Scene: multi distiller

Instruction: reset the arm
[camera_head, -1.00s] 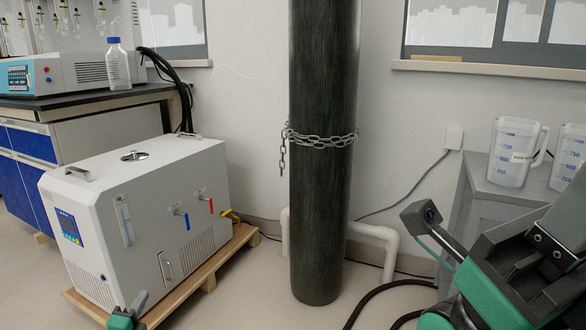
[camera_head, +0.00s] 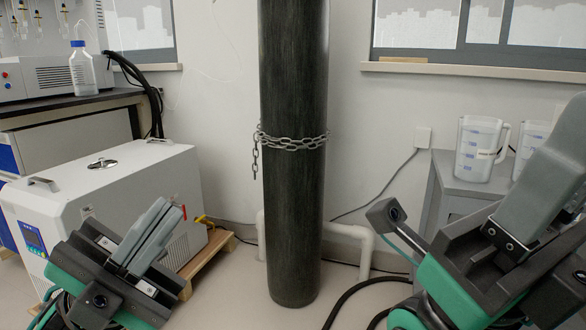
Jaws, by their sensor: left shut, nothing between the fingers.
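My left gripper (camera_head: 158,232) shows at the lower left, its grey fingers together and empty. It stands in front of the white chiller box (camera_head: 115,185) and hides part of its front. My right gripper (camera_head: 548,185) shows at the right edge, with a large grey finger pointing up. Its other finger is not clearly seen, so I cannot tell whether it is open or shut. Both arms have green and dark grey parts and come in from the bottom of the view.
A tall dark cylinder (camera_head: 292,220) with a chain (camera_head: 290,142) stands in the middle. Clear measuring jugs (camera_head: 478,150) stand on a grey table (camera_head: 450,178) at the right. A bottle (camera_head: 83,72) stands on the left bench. White pipes (camera_head: 345,231) run behind the cylinder.

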